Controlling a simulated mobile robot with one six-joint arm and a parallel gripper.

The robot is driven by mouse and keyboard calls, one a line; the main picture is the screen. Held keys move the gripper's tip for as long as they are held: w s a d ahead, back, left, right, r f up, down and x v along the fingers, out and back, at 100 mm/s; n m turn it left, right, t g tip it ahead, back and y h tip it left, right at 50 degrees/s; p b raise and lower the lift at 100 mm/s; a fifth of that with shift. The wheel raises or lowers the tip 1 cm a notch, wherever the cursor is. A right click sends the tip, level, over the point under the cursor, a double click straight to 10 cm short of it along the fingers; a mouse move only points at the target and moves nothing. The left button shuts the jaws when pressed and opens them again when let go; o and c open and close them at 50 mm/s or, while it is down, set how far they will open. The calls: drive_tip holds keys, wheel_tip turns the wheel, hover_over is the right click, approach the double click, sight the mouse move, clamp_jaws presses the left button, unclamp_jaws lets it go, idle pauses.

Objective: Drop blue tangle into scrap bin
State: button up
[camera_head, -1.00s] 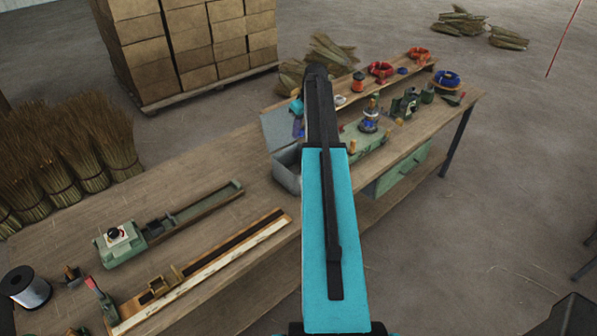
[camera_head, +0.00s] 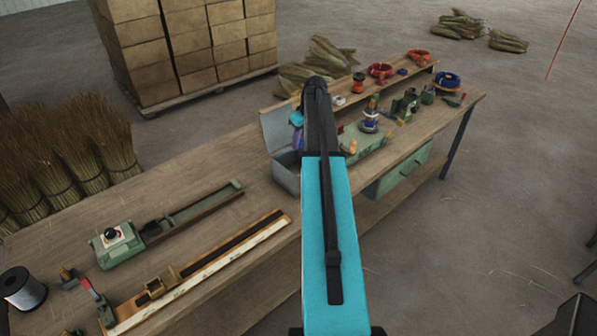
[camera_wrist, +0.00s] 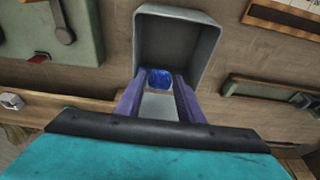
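The grey scrap bin (camera_head: 286,178) stands on the workbench, with an upright back panel, partly hidden behind my arm. In the wrist view its open box (camera_wrist: 178,40) fills the upper middle. My gripper (camera_head: 297,138) is at the bin's opening, in front of the back panel; its purple fingers point downward. In the wrist view the blue tangle (camera_wrist: 160,79) sits between the fingertips of my gripper (camera_wrist: 160,84), which look closed on both its sides. The bin's interior lies beyond it. I cannot tell the exact height of the tangle above the bin floor.
The wooden bench (camera_head: 215,165) carries a green fixture (camera_head: 120,243), a long wooden jig (camera_head: 200,270) and a wire spool (camera_head: 22,288) on the left. A green winding device (camera_head: 365,140) stands right of the bin. Coloured coils (camera_head: 447,80) lie at the far end.

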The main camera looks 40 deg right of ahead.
drive_tip(key=o, duration=0.4)
drive_tip(key=shift+r, duration=0.1)
drive_tip(key=b+v, duration=0.4)
drive_tip(key=v, duration=0.9)
drive_tip(key=shift+r, duration=0.3)
drive_tip(key=shift+s, duration=0.1)
idle(0.7)
